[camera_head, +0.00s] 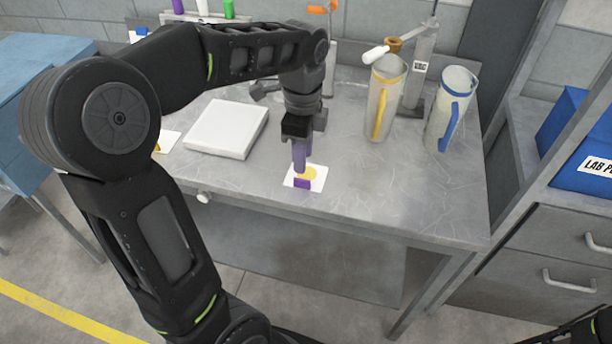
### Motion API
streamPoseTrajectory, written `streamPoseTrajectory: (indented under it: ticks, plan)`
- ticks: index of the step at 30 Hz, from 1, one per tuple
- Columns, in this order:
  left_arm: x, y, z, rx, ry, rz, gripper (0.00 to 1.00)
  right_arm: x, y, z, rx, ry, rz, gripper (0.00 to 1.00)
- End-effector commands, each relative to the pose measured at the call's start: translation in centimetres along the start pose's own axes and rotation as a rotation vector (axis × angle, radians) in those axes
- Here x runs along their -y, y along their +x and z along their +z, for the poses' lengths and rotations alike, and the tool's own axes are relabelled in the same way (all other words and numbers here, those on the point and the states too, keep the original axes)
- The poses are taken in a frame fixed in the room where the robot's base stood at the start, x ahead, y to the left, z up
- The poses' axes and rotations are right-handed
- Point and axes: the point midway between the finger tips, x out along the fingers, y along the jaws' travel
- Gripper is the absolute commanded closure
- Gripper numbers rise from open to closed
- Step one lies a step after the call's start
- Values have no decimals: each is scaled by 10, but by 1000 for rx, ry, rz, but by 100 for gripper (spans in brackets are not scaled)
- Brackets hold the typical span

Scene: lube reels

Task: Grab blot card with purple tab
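The blot card with the purple tab (317,184) lies flat near the front edge of the grey bench. It is white with a yellow blot, and its purple tab (302,184) faces the front. My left gripper (300,168) points down over the card, its tips just at or above the card behind the tab. The fingers are seen nearly edge-on and cover part of the card, so I cannot tell whether they are open or touching it. My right gripper is not in view.
A white slab (228,128) lies left of the card. Another card (169,141) with a yellow mark is partly hidden behind my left arm. A yellow-handled jug (384,98) and a blue-handled jug (452,106) stand at the back right. The bench front right of the card is clear.

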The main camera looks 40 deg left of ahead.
Motion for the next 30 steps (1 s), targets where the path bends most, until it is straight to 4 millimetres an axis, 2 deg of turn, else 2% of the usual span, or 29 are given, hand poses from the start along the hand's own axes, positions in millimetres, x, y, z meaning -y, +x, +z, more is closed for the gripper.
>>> streamPoseTrajectory:
  ticks: [5,16,25,30]
  plan:
    - [-1,16,0,0,0,2,66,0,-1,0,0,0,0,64]
    - [-1,22,0,0,0,3,66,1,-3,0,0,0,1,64]
    - [-3,62,1,0,0,4,66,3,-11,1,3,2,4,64]
    - [-3,70,2,-1,0,1,66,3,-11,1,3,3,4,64]
